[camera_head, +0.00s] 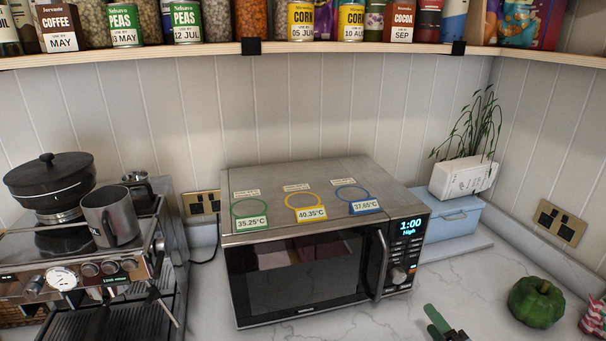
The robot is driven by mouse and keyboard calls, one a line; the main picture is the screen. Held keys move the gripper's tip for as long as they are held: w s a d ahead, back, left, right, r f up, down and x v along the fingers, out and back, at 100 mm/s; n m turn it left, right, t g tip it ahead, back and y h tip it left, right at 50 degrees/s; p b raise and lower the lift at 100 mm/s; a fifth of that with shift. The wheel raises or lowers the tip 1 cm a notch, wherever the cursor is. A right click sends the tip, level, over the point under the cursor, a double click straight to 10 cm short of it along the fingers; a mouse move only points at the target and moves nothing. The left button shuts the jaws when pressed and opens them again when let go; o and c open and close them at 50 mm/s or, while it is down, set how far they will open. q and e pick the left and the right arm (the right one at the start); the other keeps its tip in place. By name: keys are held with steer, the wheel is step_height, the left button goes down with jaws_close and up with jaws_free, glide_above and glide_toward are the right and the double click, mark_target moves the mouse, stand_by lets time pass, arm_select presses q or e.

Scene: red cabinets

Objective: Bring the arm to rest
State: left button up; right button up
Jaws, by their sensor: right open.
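My right gripper (446,325) shows only in part at the bottom edge, right of centre, over the marble worktop (380,322). A green finger and a dark part of it are in view; the rest is cut off by the frame. It is open, and I see nothing held in it. It is in front of the microwave (300,270) and apart from it. My left gripper is not in view.
A coffee machine (90,268) with a metal mug (110,217) stands left. A green pumpkin-like vegetable (536,302) sits right of my gripper. A blue box (450,218) bears a potted plant (464,177). A shelf (200,52) with cans and jars runs above.

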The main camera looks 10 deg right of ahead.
steer(key=s+a+f+m+g, duration=0.2)
steer(key=s+a+m+g, duration=0.5)
steer(key=s+m, duration=0.35)
steer(key=s+a+f+m+g, duration=0.1)
steer(key=s+a+m+g, duration=0.6)
steer(key=s+m, duration=0.35)
step_height(320, 180, down, 30)
steer(key=s+n+g+b, duration=0.1)
steer(key=s+b, duration=0.1)
steer(key=b, duration=0.3)
steer(key=s+d+f+b, duration=0.2)
steer(key=s+f, duration=0.6)
steer(key=f, duration=0.1)
steer(key=s+d+f+g+b, duration=0.1)
steer(key=s+f+b, duration=0.1)
steer(key=s+f, duration=0.6)
step_height(320, 180, down, 3)
steer(key=shift+d+r+h+b, duration=0.2)
steer(key=shift+d+h+b, duration=0.1)
steer(key=shift+d+b, duration=0.05)
